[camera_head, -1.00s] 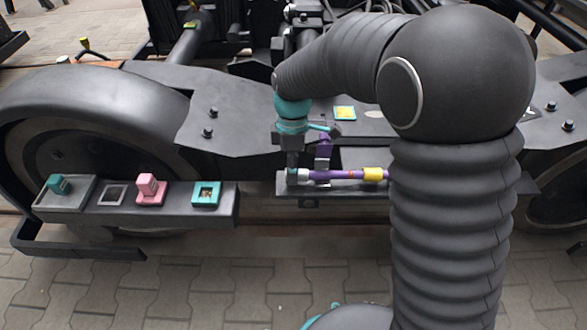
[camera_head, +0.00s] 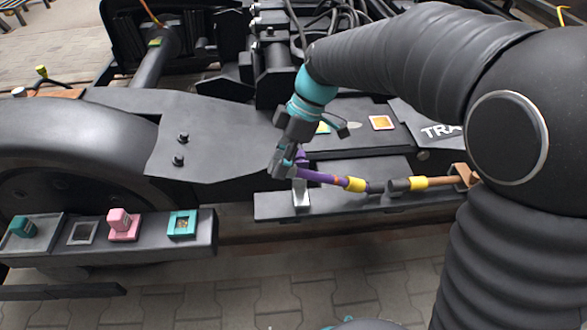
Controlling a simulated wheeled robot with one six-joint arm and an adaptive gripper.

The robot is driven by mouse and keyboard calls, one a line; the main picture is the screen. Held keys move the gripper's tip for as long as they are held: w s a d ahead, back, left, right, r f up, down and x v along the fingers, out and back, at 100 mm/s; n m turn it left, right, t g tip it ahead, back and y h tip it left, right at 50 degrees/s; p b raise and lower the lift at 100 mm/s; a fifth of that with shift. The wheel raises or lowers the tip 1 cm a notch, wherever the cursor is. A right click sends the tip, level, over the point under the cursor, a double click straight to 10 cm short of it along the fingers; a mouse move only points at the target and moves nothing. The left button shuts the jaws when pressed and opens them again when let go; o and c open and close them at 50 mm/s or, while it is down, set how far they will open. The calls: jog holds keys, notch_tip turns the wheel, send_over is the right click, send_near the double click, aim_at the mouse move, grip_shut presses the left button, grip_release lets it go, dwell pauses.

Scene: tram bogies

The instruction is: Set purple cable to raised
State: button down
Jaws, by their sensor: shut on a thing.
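The purple cable (camera_head: 322,177) runs from my gripper to the right, with a yellow band (camera_head: 356,184), black sections and a second yellow band (camera_head: 418,183). Its right end meets a brown bracket (camera_head: 466,175) partly behind my arm. My gripper (camera_head: 283,163) is shut on the left end of the purple cable and holds it above the dark ledge (camera_head: 270,207). A pale upright bracket (camera_head: 300,193) stands on the ledge just below the held end. The cable's tip is mostly hidden by the fingers.
At the left, a dark shelf (camera_head: 152,234) carries a teal block (camera_head: 22,227), an empty square socket (camera_head: 82,233), a pink block (camera_head: 120,222) and a teal square frame (camera_head: 183,223). The bogie frame (camera_head: 215,145) with bolts lies behind. My arm covers the right side.

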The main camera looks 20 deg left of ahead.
jog(key=shift+w+d+r+g+y, duration=0.15)
jog(key=shift+d+r+y, duration=0.1)
jog(key=shift+r, duration=0.25)
jog(key=shift+w+d+r+g+y, duration=0.15)
jog(key=shift+d+r, duration=0.1)
jog(key=shift+r, duration=0.25)
jog(key=c, duration=0.8)
grip_release()
jog(key=v, duration=1.2)
